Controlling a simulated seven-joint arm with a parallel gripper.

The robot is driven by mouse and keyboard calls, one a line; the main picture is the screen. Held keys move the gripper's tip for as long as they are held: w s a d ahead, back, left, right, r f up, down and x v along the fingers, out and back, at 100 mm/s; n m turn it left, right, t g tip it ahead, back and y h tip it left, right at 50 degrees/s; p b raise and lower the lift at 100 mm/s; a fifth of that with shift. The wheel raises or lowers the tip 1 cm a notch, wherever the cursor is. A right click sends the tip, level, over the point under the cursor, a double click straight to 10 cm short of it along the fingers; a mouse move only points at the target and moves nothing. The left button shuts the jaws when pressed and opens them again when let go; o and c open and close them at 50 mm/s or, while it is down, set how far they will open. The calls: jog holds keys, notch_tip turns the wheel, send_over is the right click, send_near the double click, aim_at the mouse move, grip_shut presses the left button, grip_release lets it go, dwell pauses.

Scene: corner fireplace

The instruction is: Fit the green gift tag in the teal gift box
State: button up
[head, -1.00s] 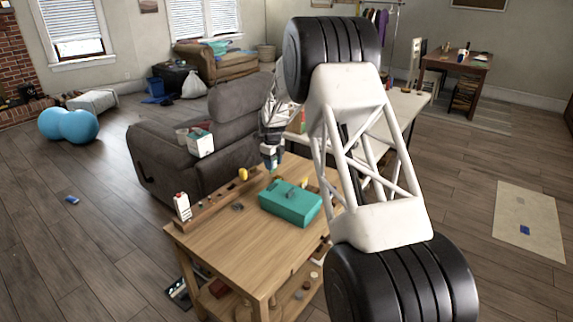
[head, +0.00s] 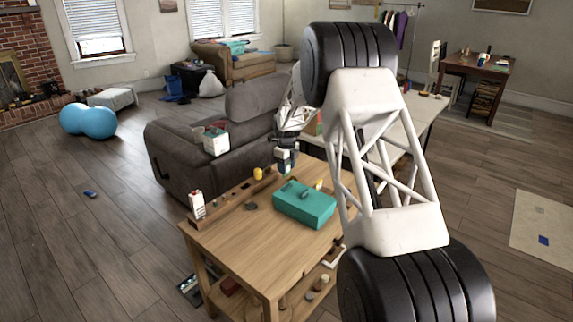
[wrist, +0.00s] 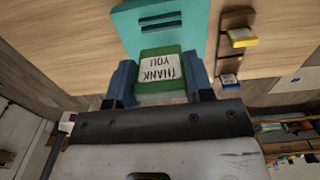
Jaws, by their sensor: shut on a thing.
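The green gift tag (wrist: 172,53) has a white face reading "THANK YOU", upside down in the wrist view. My gripper (wrist: 161,80) is shut on it, with a blue finger at each side. The teal gift box (head: 312,207) stands on the wooden table in the head view. In the wrist view the teal gift box (wrist: 194,38) lies just beyond the tag, with dark slots in its top. I cannot tell whether the tag touches the box.
The wooden table (head: 232,243) has free room in front of the box. A wooden rail (head: 222,211) runs along its left edge, with a white box (head: 197,204) at its near end. A yellow-edged block (wrist: 243,38) sits right of the gift box in the wrist view.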

jog(key=shift+f, duration=2.4)
jog(key=shift+f, duration=1.05)
dwell(0.7)
jog(key=o, duration=0.9)
jog(key=shift+r, duration=3.9)
